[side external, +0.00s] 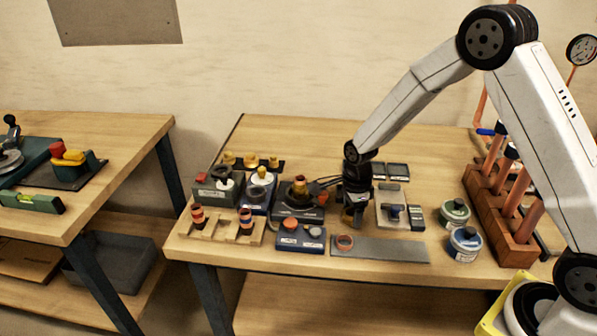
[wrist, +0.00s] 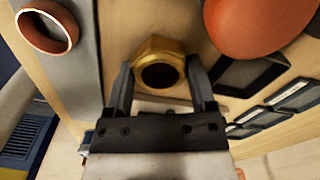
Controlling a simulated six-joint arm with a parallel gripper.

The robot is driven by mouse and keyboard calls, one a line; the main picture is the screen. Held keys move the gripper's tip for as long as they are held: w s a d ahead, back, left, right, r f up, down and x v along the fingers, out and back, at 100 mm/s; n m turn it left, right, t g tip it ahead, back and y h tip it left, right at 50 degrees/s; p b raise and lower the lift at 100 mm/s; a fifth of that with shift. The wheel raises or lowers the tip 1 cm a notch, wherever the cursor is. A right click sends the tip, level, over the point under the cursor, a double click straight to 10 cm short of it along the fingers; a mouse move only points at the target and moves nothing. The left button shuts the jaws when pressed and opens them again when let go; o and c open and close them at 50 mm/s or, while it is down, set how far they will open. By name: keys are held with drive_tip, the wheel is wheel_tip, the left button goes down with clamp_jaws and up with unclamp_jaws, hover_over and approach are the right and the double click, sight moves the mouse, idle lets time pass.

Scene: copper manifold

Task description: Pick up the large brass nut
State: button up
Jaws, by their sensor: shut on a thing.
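The large brass nut (wrist: 158,48) shows in the wrist view as a gold hexagonal ring with a dark round opening. My gripper (wrist: 160,82) has one finger on each side of the nut and is shut on it. In the side external view my gripper (side external: 352,218) points down over the middle of the bench, between the black device and the small grey tray. The nut is too small and too covered by the fingers there to tell how far it is from the bench top.
A copper ring (side external: 344,242) lies on the grey strip (side external: 390,249) in front. A blue box (side external: 300,237) with a red button stands left of it. Two round tins (side external: 465,243) and a wooden rack of copper pipes (side external: 500,215) stand to the right.

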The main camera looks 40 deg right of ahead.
drive_tip(key=shift+r, duration=0.75)
drive_tip(key=s+r, duration=1.1)
drive_tip(key=s, duration=0.3)
drive_tip(key=shift+a+r, duration=0.25)
drive_tip(key=shift+a, duration=0.05)
drive_tip(key=shift+w, duration=0.1)
